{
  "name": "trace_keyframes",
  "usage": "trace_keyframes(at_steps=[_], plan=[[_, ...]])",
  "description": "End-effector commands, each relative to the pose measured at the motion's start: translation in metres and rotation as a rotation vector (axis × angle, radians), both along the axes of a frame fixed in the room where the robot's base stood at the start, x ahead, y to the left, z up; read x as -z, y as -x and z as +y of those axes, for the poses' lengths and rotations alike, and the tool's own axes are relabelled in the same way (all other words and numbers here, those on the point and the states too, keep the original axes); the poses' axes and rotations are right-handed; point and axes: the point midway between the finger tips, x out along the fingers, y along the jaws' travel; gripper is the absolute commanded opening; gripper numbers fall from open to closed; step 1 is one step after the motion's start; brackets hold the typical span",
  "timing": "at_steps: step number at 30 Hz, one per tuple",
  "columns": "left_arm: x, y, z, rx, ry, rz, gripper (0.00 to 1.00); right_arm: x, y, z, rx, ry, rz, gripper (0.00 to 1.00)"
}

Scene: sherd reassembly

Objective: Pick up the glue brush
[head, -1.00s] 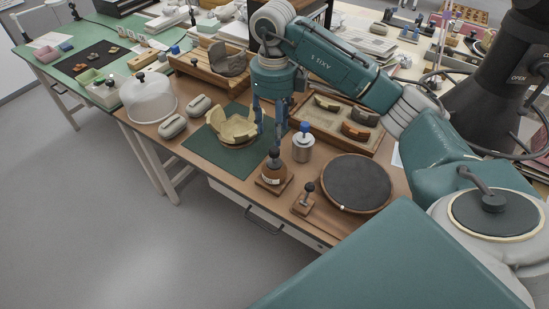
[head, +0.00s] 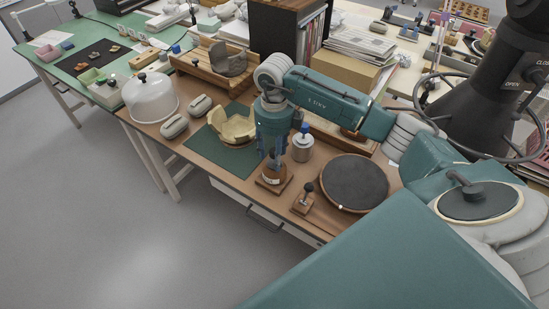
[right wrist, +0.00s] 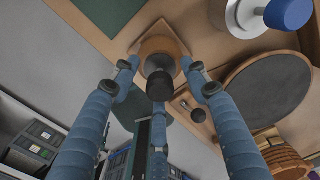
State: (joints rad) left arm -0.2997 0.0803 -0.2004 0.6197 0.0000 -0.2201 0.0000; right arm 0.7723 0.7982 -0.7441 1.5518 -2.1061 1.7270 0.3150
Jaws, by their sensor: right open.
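My left gripper is out of view.
A metal can with a blue top (head: 303,146) stands close at the right. A tan pottery vessel (head: 234,126) sits on the green mat (head: 225,157) to the left.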

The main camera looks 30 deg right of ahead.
Motion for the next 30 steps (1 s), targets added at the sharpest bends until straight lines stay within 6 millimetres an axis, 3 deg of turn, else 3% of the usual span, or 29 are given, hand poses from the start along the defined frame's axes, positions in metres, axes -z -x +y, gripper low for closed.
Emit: trace_keyframes(at_steps=[1,6,20,26,30], plan=[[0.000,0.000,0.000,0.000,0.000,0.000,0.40,0.000,0.000,0.000,0.000,0.000,0.000,0.40],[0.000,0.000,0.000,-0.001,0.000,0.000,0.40,0.000,0.000,0.000,0.000,0.000,0.000,0.08],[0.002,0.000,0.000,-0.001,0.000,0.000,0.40,-0.008,-0.001,0.000,0.000,0.000,-0.002,0.08],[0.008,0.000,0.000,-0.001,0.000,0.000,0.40,-0.034,-0.001,0.000,-0.001,0.000,-0.005,0.08],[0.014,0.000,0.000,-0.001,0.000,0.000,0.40,-0.065,-0.002,0.000,-0.001,0.000,-0.007,0.08]])
